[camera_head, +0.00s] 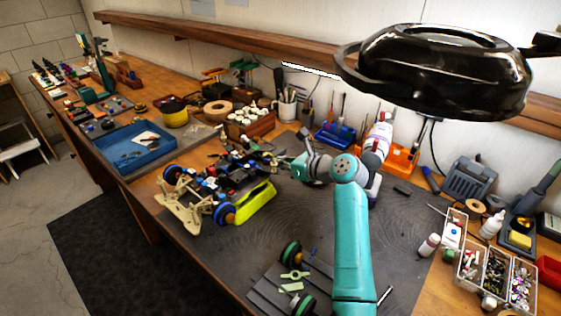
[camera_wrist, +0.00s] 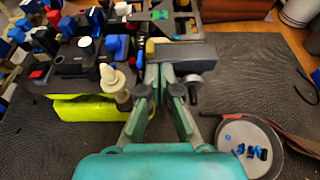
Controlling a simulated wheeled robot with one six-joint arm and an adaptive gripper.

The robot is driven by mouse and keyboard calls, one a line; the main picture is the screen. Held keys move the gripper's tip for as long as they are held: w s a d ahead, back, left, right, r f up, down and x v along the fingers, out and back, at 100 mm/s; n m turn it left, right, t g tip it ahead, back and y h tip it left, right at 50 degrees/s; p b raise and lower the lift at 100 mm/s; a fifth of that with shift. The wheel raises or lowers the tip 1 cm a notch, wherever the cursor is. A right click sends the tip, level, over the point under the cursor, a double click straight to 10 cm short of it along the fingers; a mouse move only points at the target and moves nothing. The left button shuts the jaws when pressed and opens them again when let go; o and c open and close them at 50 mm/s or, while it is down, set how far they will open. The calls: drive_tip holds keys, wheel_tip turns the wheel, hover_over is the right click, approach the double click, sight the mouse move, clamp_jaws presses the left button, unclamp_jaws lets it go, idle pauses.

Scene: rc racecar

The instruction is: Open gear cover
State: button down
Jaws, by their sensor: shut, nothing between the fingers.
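The RC car (camera_head: 230,172) sits on the dark mat, with a yellow-green body part along its near side. The same yellow-green part (camera_wrist: 88,107) shows at the left in the wrist view. My gripper (camera_head: 298,168) is at the car's right end. In the wrist view the fingers of my gripper (camera_wrist: 160,72) reach up to a dark grey block-like part (camera_wrist: 184,52) on the car. This may be the gear cover, but I cannot be sure. The fingers are shut and hold nothing. The fingertips overlap the part, so contact is hard to judge.
A round dish (camera_wrist: 248,142) with small blue parts lies right of my gripper. Wheels (camera_head: 291,253) and loose parts lie on the near mat. A blue tray (camera_head: 135,150) is at the left, parts boxes (camera_head: 490,268) at the right. A black lamp (camera_head: 440,70) hangs above.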

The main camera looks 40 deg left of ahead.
drive_tip(key=shift+r, duration=0.1)
drive_tip(key=shift+r, duration=1.2)
